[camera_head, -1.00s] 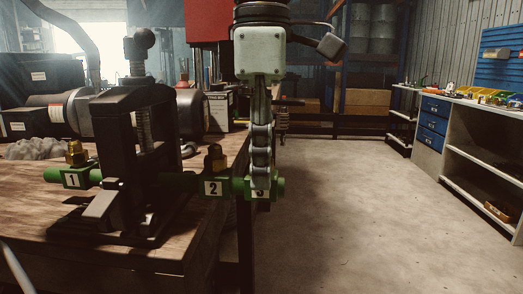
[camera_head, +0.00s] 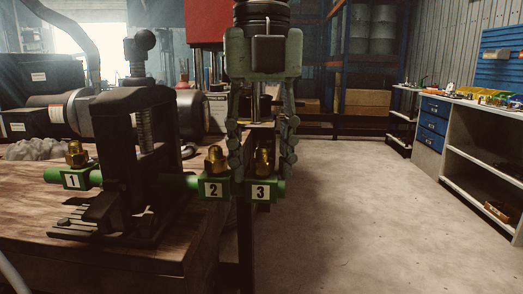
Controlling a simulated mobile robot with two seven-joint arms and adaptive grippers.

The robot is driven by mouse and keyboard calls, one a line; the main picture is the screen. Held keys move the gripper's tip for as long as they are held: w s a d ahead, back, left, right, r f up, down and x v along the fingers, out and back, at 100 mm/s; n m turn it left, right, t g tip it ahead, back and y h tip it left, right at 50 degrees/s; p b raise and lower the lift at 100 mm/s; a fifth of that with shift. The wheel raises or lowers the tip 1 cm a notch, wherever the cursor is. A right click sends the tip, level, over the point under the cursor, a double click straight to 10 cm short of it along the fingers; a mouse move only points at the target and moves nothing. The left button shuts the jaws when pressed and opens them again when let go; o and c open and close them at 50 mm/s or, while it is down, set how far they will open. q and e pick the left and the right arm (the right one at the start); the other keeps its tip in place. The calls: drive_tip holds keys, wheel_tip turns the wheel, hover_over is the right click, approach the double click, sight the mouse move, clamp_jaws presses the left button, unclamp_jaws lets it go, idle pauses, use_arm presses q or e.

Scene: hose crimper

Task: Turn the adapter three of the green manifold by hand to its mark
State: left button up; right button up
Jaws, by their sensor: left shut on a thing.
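The green manifold (camera_head: 181,182) runs left to right along the table's front, with number plates 1, 2 and 3. Adapter three (camera_head: 264,162), a brass fitting, stands upright above plate 3 at its right end. My left gripper (camera_head: 264,163) points down over it, shut on adapter three, with one finger to its left and one to its right. The contact itself is hard to make out. Adapter two (camera_head: 215,160) is close to the left finger; adapter one (camera_head: 75,153) is at the far left. I cannot make out a turn mark. My right gripper is not in view.
A black crimper press (camera_head: 125,150) stands over the manifold between adapters one and two. Dark machines and boxes stand behind on the wooden table (camera_head: 100,240). The floor (camera_head: 360,220) to the right is clear, with a shelved workbench (camera_head: 465,150) beyond.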

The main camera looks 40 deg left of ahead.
use_arm(q)
drive_tip(key=shift+o, duration=0.4)
drive_tip(key=n, duration=0.3)
drive_tip(key=f+n, duration=0.1)
drive_tip(key=shift+s+n, duration=0.25)
drive_tip(key=shift+n, duration=0.15)
drive_tip(key=shift+s+r+n, duration=0.15)
drive_tip(key=shift+s+n, duration=0.1)
drive_tip(key=shift+n, duration=0.95)
clamp_jaws()
drive_tip(key=n, duration=0.4)
drive_tip(key=shift+d, duration=0.1)
drive_tip(key=n, duration=0.3)
drive_tip(key=shift+n, duration=0.3)
drive_tip(key=shift+o, duration=2.2)
unclamp_jaws()
drive_tip(key=shift+o, duration=0.9)
drive_tip(key=shift+w+d, duration=0.1)
drive_tip(key=shift+w, duration=0.15)
drive_tip(key=shift+r, duration=0.2)
